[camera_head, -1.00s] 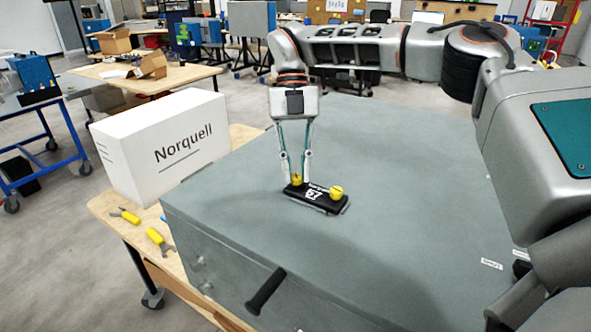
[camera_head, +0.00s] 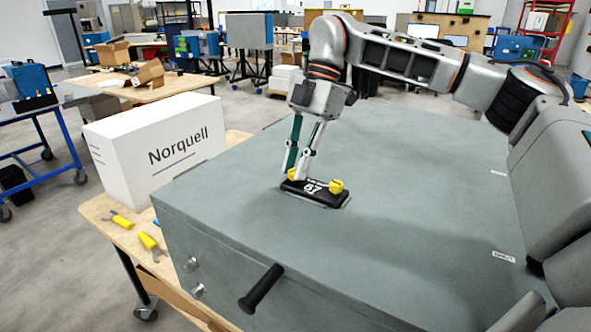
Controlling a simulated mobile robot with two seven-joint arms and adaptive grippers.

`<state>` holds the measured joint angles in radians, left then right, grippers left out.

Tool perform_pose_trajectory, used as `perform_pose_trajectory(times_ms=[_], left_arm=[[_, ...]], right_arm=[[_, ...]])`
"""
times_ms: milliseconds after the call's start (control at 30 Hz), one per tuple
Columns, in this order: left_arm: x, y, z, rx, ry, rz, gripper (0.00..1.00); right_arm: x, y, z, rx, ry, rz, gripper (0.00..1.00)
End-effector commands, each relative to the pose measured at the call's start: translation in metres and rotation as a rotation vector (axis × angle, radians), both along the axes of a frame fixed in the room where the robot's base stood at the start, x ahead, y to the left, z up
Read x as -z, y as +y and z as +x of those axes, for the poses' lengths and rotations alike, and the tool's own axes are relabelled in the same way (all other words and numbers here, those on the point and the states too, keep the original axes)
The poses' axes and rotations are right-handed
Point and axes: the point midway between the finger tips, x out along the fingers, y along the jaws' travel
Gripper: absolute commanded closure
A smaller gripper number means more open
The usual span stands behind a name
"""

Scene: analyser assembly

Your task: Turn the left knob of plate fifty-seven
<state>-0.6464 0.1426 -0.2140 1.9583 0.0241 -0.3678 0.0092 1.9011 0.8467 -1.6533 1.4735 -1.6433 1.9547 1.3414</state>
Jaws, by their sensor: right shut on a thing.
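A black plate (camera_head: 313,197) with white digits that look like 57 lies on top of the grey-green case (camera_head: 400,200). It has two yellow knobs. The left knob (camera_head: 292,174) is between the fingers of my right gripper (camera_head: 296,176), which is shut on it from above, partly hiding it. The gripper body leans to the right above the fingers. The right knob (camera_head: 336,186) stands free and untouched. My left gripper is out of view.
A white Norquell box (camera_head: 155,150) stands left of the case on a wooden table. Yellow-handled tools (camera_head: 148,241) lie on the table's front left. A black handle (camera_head: 261,289) sticks out of the case front. The case top around the plate is clear.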

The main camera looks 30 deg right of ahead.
Motion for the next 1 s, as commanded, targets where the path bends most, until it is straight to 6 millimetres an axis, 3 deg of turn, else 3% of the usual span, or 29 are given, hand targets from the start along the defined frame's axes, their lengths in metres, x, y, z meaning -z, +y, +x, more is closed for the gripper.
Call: perform_pose_trajectory(times_ms=[300, 1000], left_arm=[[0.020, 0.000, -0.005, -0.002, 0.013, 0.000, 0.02], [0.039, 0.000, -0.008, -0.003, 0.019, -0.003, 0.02]], right_arm=[[-0.001, 0.000, -0.002, 0.298, -0.005, 0.005, 1.00], [-0.003, 0.002, -0.005, 0.878, -0.004, 0.005, 1.00]])
